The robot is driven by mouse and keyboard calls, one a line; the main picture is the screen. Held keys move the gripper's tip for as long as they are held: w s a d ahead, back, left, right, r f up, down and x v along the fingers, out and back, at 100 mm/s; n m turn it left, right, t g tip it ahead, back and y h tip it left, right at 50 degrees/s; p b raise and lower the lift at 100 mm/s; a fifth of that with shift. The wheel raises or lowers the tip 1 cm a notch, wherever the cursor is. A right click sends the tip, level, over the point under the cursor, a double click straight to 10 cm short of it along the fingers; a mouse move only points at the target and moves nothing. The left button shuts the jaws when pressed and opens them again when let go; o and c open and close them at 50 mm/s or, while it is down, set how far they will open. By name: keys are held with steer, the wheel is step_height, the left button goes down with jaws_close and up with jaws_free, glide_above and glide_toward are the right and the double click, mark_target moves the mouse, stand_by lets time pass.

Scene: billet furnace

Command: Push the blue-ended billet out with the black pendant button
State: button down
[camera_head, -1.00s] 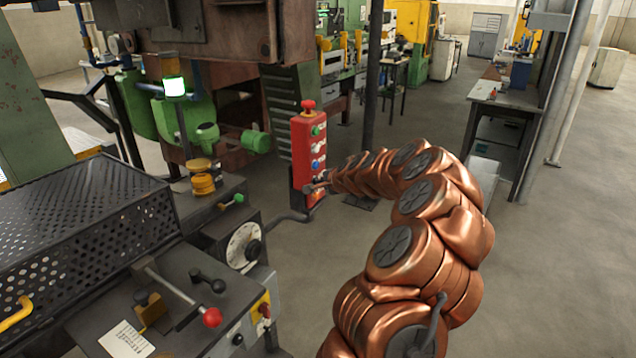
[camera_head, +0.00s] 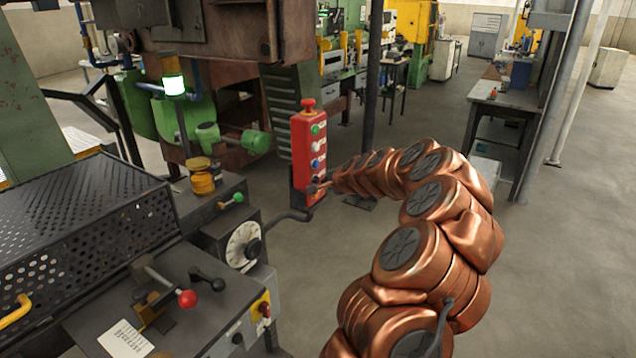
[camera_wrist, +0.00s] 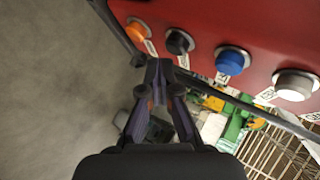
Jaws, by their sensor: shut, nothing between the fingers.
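The red pendant box (camera_head: 307,140) hangs upright near the middle of the head view. In the wrist view, the black button (camera_wrist: 178,42) sits on the red pendant face (camera_wrist: 220,20) between an orange button (camera_wrist: 136,31) and a blue button (camera_wrist: 230,62). My gripper (camera_wrist: 160,70) is shut and empty, with its tips just below the black button in the picture. Whether they touch it I cannot tell. In the head view my gripper (camera_head: 317,188) is at the pendant's lower part. No blue-ended billet can be made out.
A white button (camera_wrist: 294,85) lies beyond the blue one. A red mushroom button (camera_head: 308,104) tops the pendant. A red-knobbed lever (camera_head: 187,298) stands on the near machine. Open floor (camera_head: 540,270) lies to the right.

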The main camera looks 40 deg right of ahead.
steer(key=shift+s, duration=0.2)
steer(key=s, duration=0.1)
steer(key=s+d+b, duration=0.1)
steer(key=s, duration=0.1)
steer(key=s+b, duration=0.1)
steer(key=shift+s+d, duration=0.25)
steer(key=shift+s, duration=0.05)
stand_by(0.3)
stand_by(2.7)
